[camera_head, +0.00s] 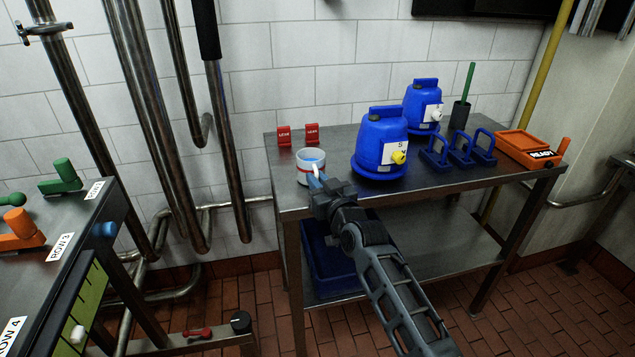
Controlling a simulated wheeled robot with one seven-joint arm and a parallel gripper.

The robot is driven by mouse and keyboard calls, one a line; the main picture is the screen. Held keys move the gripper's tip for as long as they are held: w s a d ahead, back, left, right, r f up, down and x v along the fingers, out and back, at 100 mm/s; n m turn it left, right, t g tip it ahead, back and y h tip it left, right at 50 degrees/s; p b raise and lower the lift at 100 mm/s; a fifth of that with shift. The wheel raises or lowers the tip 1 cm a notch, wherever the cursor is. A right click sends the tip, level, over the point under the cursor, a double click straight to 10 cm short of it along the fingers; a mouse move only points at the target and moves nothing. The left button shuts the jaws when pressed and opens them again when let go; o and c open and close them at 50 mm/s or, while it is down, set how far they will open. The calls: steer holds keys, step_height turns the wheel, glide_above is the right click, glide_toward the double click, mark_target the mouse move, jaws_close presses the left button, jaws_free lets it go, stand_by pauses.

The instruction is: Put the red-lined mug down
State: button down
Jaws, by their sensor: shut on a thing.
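The fingertips are small here and partly merge with the mug. I cannot tell whether the mug's base touches the table top.
Two red tags (298,135) stand behind the mug. Blue canisters (380,150), blue padlock-shaped pieces (461,149), a dark cup with a green stick (460,114) and an orange box (527,148) stand to the right. A blue bin (327,265) sits below. A valve bench (70,262) is at left.

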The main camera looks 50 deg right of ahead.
steer(key=shift+f, duration=0.15)
steer(key=c, duration=1.1)
jaws_free()
steer(key=shift+r, duration=0.3)
steer(key=b+v, duration=0.2)
steer(key=v, duration=1)
steer(key=shift+f, duration=0.15)
